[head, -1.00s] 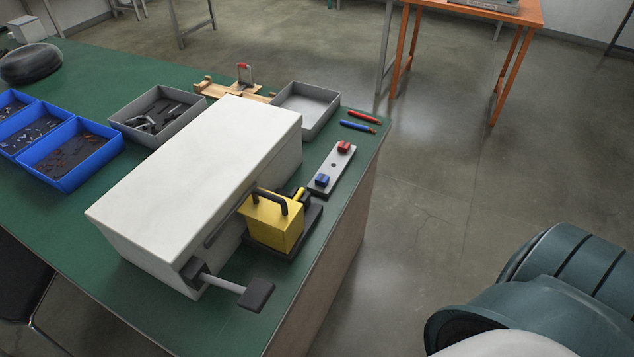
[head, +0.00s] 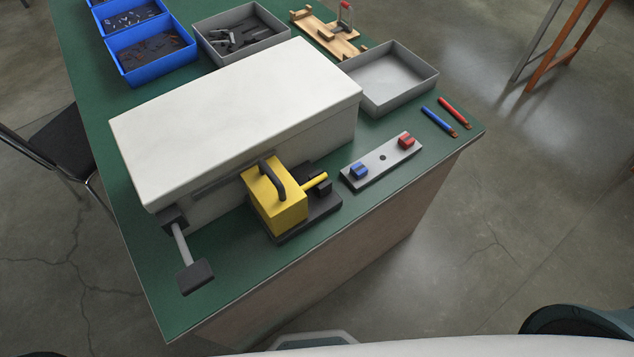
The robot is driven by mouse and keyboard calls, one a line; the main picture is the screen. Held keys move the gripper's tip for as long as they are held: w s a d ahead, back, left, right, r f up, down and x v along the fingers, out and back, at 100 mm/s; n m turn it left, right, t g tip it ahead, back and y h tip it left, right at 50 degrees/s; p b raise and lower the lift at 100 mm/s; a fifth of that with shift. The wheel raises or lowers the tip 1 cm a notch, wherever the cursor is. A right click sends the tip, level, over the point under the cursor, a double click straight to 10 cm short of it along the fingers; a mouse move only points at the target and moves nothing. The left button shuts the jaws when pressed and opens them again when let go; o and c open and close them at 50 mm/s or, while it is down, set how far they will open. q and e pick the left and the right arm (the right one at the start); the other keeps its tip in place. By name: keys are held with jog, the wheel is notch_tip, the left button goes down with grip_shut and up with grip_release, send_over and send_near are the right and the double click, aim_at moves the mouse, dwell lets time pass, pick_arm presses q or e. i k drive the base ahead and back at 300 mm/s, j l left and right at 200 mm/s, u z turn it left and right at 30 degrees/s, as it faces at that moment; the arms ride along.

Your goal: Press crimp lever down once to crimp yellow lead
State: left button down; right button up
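The crimp lever is a grey rod with a dark pad (head: 195,277) at its end. It sticks out from a dark mount at the near left end of the white box-shaped machine (head: 235,105). A yellow block (head: 277,205) with a black handle stands on a dark base against the machine's front. A short yellow cylinder (head: 315,181), seemingly the yellow lead, rests at a dark fixture on the block's right side. Whether its tip is inside the block is hidden. Neither of my grippers is in view.
A grey plate (head: 368,172) with a blue and a red block lies to the right. Blue (head: 438,121) and red (head: 453,111) leads lie near the bench (head: 250,274) corner. An empty grey tray (head: 388,76), a tray of dark parts (head: 240,38) and blue bins (head: 150,50) stand behind.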

aim_at(197, 275)
jog(key=k+u, duration=0.1)
jog(key=u, duration=0.9)
jog(key=z, duration=0.45)
jog(key=j+z, duration=0.2)
jog(key=z, duration=0.25)
jog(key=k+j+z, duration=0.1)
jog(key=z, duration=0.35)
jog(key=k+j+z, duration=0.1)
jog(key=j+z, duration=0.2)
jog(key=z, duration=0.15)
jog(key=k+j+z, duration=0.25)
jog(key=k+j, duration=0.25)
jog(key=k+j+z, duration=0.3)
jog(key=k+j, duration=0.2)
jog(key=k, duration=0.05)
